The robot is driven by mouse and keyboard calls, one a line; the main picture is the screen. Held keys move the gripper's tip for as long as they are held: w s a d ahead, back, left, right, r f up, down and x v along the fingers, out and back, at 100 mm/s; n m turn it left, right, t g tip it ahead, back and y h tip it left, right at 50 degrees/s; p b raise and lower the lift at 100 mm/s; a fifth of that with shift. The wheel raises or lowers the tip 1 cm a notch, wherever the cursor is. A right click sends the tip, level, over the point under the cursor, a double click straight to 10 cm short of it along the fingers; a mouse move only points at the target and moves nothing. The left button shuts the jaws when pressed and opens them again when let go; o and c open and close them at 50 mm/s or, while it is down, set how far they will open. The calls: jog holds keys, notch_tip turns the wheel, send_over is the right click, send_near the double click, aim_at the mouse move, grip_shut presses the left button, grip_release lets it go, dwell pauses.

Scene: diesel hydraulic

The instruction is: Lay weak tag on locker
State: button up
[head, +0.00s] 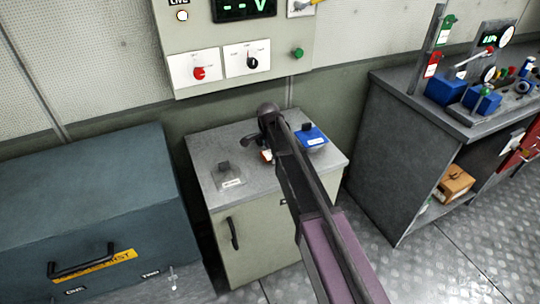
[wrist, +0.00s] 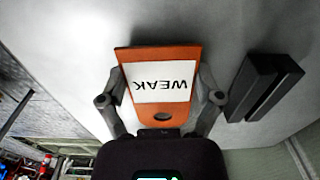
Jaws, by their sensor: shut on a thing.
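The weak tag (wrist: 161,85) is an orange plate with a white label reading WEAK, upside down in the wrist view. My gripper (wrist: 160,100) is shut on it, one finger at each side edge. In the head view a small orange bit of the tag (head: 266,156) shows by my gripper (head: 264,148), mostly hidden by my arm. The tag is over the grey top of the low cabinet (head: 205,146), which seems to be the locker. Whether it touches the top I cannot tell.
On the cabinet top, a labelled plate with a black block (head: 228,176) lies left and a blue item (head: 311,137) right. A dark block (wrist: 265,88) is close beside the tag. A teal chest (head: 85,190) stands left, a workbench (head: 400,120) right, a wall panel (head: 240,60) behind.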

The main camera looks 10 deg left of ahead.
jog(key=o, duration=0.8)
jog(key=shift+c, duration=0.2)
jog(key=s+d+r+n+p, duration=0.3)
jog(key=s+d, duration=0.4)
jog(key=d, duration=0.3)
jog(key=s+d+r+n+p, duration=0.3)
jog(key=s+d, duration=0.4)
jog(key=d, duration=0.3)
jog(key=s+d+r+n+p, duration=0.3)
jog(key=s+d+n, duration=0.2)
jog(key=d, duration=0.5)
jog(key=s, duration=0.2)
jog(key=shift+s+r+p, duration=0.3)
jog(key=shift+d, duration=0.1)
